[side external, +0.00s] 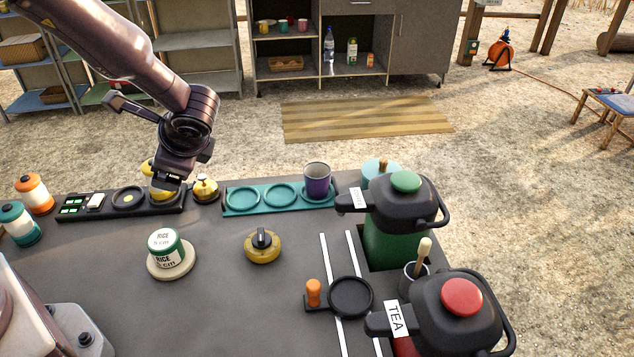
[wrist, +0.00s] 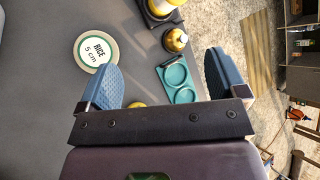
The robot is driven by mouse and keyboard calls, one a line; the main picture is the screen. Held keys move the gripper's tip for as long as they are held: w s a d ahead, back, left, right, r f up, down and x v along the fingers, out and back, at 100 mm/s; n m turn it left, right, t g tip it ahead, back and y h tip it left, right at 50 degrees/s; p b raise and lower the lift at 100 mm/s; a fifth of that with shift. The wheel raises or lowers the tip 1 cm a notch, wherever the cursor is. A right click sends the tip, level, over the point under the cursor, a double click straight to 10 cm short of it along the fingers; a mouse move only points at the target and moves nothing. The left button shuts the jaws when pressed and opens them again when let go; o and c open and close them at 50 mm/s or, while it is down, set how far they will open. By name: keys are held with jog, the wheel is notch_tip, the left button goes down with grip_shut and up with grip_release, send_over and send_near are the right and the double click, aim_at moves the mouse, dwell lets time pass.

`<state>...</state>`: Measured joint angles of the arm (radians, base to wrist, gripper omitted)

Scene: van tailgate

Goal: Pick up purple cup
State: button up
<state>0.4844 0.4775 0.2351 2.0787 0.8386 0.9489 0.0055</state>
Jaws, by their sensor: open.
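The purple cup (side external: 317,180) stands upright in the right-hand ring of a teal tray (side external: 236,211) at the far side of the counter. The tray's other two rings are empty. My gripper (side external: 168,187) is left of the cup and apart from it, above the dark strip left of the tray. In the wrist view my gripper (wrist: 160,80) is open, its two blue pads wide apart with nothing held between them. The teal tray (wrist: 163,70) shows there with two empty rings; the cup is not visible in that view.
A brass bell-shaped object (side external: 205,189) stands between my gripper and the tray. A rice tin (side external: 165,246) and a yellow round object (side external: 262,248) are nearer. A green-topped jug (side external: 405,215) stands close right of the cup.

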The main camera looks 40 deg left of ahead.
jog(key=w+f+m+t+y, duration=0.3)
jog(key=w+f+m, duration=0.1)
jog(key=w+m, duration=0.15)
jog(key=m+t+h, duration=0.6)
jog(key=m+t, duration=0.7)
jog(key=m, duration=0.3)
send_over(313, 180)
jog(key=s, duration=0.2)
notch_tip(313, 180, down, 5)
jog(key=f, duration=0.6)
jog(key=shift+d+f, duration=0.1)
jog(key=shift+d, duration=0.25)
jog(key=shift+x, duration=2.5)
jog(key=c, duration=1)
